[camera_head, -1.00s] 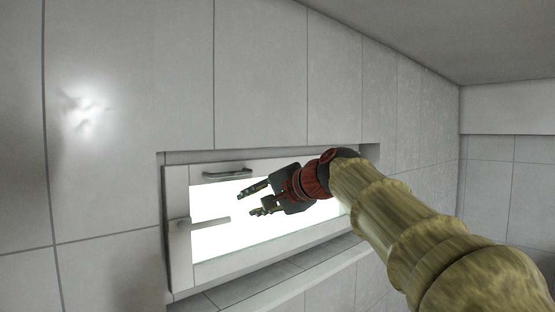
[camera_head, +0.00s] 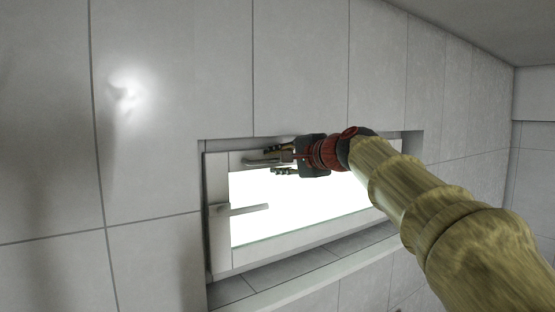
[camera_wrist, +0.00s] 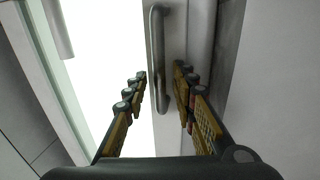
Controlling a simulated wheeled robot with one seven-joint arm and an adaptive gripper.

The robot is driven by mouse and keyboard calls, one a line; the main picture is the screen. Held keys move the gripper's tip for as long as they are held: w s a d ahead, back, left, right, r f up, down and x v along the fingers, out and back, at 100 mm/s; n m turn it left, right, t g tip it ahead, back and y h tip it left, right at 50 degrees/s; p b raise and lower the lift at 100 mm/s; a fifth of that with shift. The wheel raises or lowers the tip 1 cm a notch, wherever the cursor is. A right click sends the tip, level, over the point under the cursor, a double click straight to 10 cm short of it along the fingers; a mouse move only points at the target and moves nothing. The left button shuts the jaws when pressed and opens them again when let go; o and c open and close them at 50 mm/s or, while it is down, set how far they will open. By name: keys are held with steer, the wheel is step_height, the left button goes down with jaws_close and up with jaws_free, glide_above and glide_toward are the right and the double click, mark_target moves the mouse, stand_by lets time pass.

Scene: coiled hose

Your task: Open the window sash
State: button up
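The window sash (camera_head: 216,240) is white-framed with a bright pane and sits in a wall recess; it looks closed. A grey bar handle (camera_head: 262,162) is on its top rail, and a lever handle (camera_head: 240,210) on its left side points right. My gripper (camera_head: 283,160) is open at the bar handle's right end, partly hiding it. In the wrist view, the bar handle (camera_wrist: 157,50) runs up the picture and its near end lies between my open fingertips (camera_wrist: 160,74). I cannot tell whether the fingers touch it. The lever (camera_wrist: 58,28) shows at upper left there.
Grey tiled wall (camera_head: 160,180) surrounds the recess, whose upper edge (camera_head: 225,144) is close above my gripper. A tiled sill (camera_head: 300,275) runs below the sash. The room in front of the pane's lower part is free.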

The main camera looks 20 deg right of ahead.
steer(key=shift+a, duration=0.15)
steer(key=shift+c, duration=0.3)
steer(key=shift+c, duration=1.3)
steer(key=c, duration=0.4)
